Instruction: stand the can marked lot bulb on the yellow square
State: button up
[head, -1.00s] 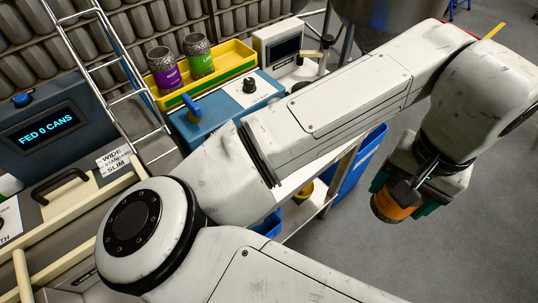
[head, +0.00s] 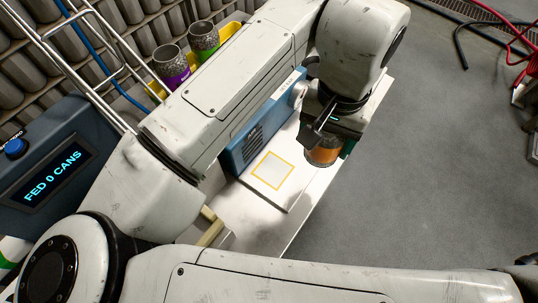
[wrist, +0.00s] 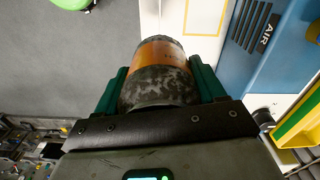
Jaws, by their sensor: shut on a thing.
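My gripper (head: 326,136) is shut on a can with an orange band (head: 323,153) and dark, mottled metal ends. In the wrist view the can (wrist: 160,62) lies between the green fingers (wrist: 160,88); no lot name is readable on it. The yellow square (head: 272,171) is an outline on a pale plate at the front of the blue machine, bare and empty. Part of the yellow square (wrist: 205,14) also shows at the top of the wrist view. The can is held in the air to the right of the square, apart from it.
A purple-banded can (head: 178,76) and a green-banded can (head: 205,38) stand by the yellow tray (head: 232,31), partly behind my arm. The blue machine (head: 240,145) borders the square's far side. Open grey floor lies right of the bench.

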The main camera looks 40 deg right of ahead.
jog(key=shift+w+a+f+p, duration=0.15)
jog(key=shift+w+a+f, duration=0.95)
jog(key=shift+f, duration=0.75)
jog(key=shift+w+a+f+p, duration=0.2)
jog(key=shift+w+a+f, duration=0.65)
jog(key=shift+w+f, duration=0.7)
jog(key=shift+w+a+f+p, duration=0.15)
jog(key=shift+w+a+f, duration=0.8)
jog(key=shift+f, duration=1.15)
jog(key=shift+s+f, duration=0.1)
jog(key=shift+f, duration=0.05)
jog(key=o, duration=0.7)
notch_tip(320, 180, up, 12)
jog(key=shift+r, duration=0.2)
